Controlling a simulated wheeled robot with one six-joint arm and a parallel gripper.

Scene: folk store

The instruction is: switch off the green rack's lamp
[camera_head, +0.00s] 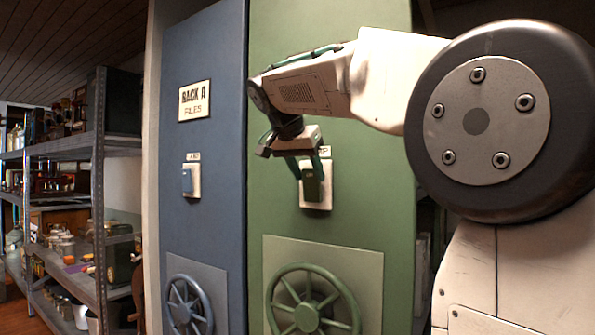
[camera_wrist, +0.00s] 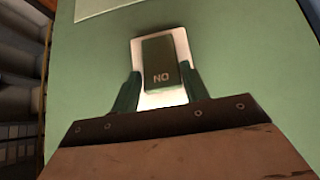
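The green rack (camera_head: 355,225) fills the middle of the head view. Its lamp switch (camera_head: 313,187) is a dark green rocker on a pale plate, partly hidden by my gripper (camera_head: 307,172). In the wrist view the rocker (camera_wrist: 160,65) shows letters reading "NO" from this side, on a brightly lit plate (camera_wrist: 160,99). My gripper (camera_wrist: 160,74) is open, its two green fingers spread to the left and right of the rocker's lower part. Whether the fingers touch the rocker or plate I cannot tell.
A blue rack (camera_head: 205,235) labelled "RACK A FILES" stands to the left with its own blue switch (camera_head: 187,180). A handwheel (camera_head: 310,302) sits below on the green rack. Metal shelves (camera_head: 98,190) with goods stand at far left.

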